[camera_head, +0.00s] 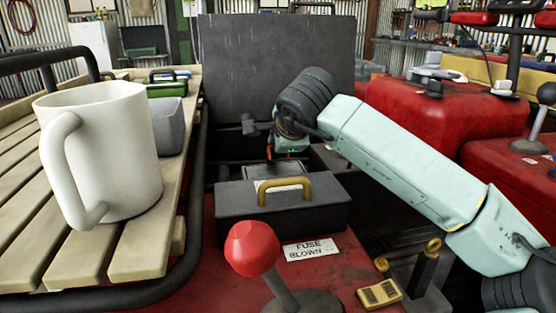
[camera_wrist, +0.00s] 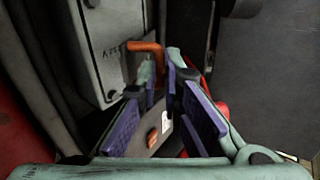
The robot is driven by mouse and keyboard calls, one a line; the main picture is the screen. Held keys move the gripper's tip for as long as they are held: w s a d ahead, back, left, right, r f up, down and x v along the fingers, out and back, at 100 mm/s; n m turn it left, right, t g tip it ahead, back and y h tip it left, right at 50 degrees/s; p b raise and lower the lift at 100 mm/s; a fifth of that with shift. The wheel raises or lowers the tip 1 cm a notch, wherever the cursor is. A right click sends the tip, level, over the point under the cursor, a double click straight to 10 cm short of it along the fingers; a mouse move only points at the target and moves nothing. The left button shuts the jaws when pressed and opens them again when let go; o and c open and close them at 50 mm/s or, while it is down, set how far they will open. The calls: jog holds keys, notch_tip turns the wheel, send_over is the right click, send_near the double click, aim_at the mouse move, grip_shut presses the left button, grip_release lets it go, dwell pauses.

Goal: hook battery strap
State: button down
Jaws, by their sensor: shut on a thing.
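In the wrist view, my gripper (camera_wrist: 162,78) reaches down into a dark bay with its purple-padded fingers closed in. A dark strap (camera_wrist: 150,120) with a pale label and an orange mark shows between the fingers; its grip point is partly hidden. An orange hook (camera_wrist: 145,46) stands out beside the fingertips, in front of a pale box with dark lettering, seemingly the battery (camera_wrist: 105,45). I cannot tell whether strap and hook touch. In the head view, my gripper (camera_head: 290,146) is low in the open bay, mostly hidden, with a small orange piece (camera_head: 269,152) beside it.
A raised dark lid (camera_head: 277,60) stands behind the bay. A dark box with a yellow handle (camera_head: 283,205) and a red-knobbed lever (camera_head: 252,248) stand in front. A white mug (camera_head: 115,160) sits on the slatted rack (camera_head: 60,240) at left. Red bodywork (camera_head: 440,115) lies right.

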jog(key=shift+s+d+f+t+b, duration=0.1)
jog(key=shift+s+f+t+b, duration=0.3)
jog(key=shift+f+b, duration=0.55)
jog(key=shift+s+d+f+b, duration=0.15)
jog(key=shift+s+b, duration=0.3)
jog(key=shift+b, duration=0.65)
jog(key=shift+f, duration=0.1)
jog(key=c, duration=2)
grip_release()
jog(key=shift+s, duration=0.1)
jog(key=v, duration=1.2)
